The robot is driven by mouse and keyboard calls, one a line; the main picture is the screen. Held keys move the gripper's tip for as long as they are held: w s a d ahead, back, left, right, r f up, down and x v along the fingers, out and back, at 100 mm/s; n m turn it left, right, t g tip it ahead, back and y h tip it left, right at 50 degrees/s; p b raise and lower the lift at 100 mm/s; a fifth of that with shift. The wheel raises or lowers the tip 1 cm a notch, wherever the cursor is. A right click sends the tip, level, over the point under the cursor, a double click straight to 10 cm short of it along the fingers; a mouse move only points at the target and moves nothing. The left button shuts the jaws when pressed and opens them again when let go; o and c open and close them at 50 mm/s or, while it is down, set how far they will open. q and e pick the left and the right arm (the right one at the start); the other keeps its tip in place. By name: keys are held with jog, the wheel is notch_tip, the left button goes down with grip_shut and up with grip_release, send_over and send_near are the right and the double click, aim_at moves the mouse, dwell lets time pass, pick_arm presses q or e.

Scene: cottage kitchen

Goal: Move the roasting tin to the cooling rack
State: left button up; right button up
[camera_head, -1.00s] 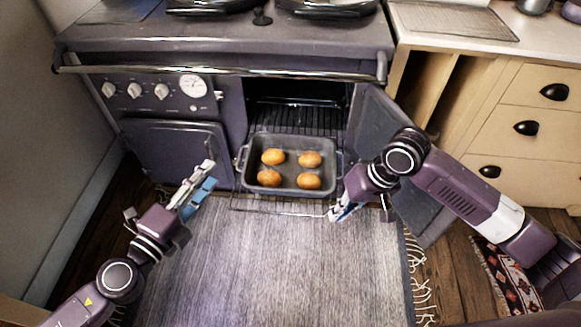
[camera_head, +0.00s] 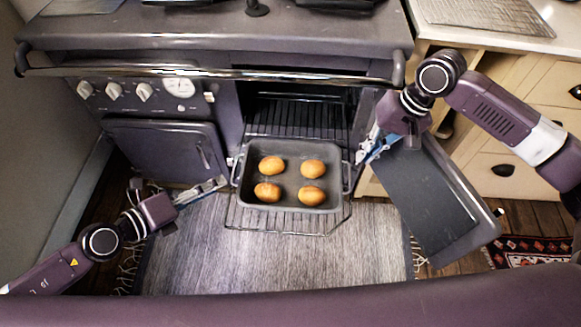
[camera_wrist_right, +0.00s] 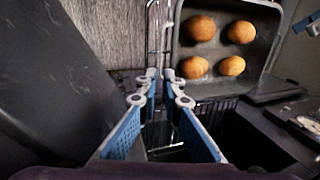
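The grey roasting tin (camera_head: 290,208) holds several round brown rolls or potatoes. It sits on the pulled-out oven rack (camera_head: 285,231) and has a wire handle at each end. My left gripper (camera_head: 222,184) is low beside the tin's left end, close to that handle; its finger gap is unclear. My right gripper (camera_head: 361,157) is by the tin's right end, near the other handle. In the right wrist view, its fingertips (camera_wrist_right: 159,75) have a narrow gap, beside the tin (camera_wrist_right: 215,60); no clear hold shows. The cooling rack (camera_head: 485,14) lies on the right counter.
The open oven door (camera_head: 428,200) hangs at the right, close to my right gripper. The range's front rail (camera_head: 215,73) crosses above the oven opening. Dark pans (camera_head: 330,4) stand on the range top. A grey rug (camera_head: 290,262) covers the floor in front.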

aim_at(246, 171)
pick_arm(q)
jog(key=shift+s+r, duration=0.1)
jog(key=shift+s, duration=0.05)
pick_arm(e)
jog(key=shift+s+r, duration=0.1)
jog(key=shift+s, duration=0.05)
